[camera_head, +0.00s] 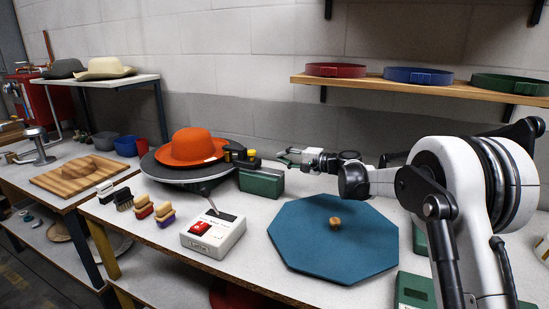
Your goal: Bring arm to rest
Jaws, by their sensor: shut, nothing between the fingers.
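My arm (455,185) reaches in from the right side of the bench. My gripper (290,157) is at its far left end, above the bench behind the teal octagonal board. The gripper is small in view, and its fingers are shut with nothing held. It is just right of a dark green block (262,182) with a black and yellow part on top; whether they touch I cannot tell. An orange felt hat (190,146) sits on a round dark plate (170,176), left of the gripper and apart from it.
The teal octagonal board (310,250) with a small wooden knob (335,223) lies below the arm. A white control box (213,238) with a red switch and several brushes (144,206) stand left. A wall shelf (350,80) holds three coloured bands above.

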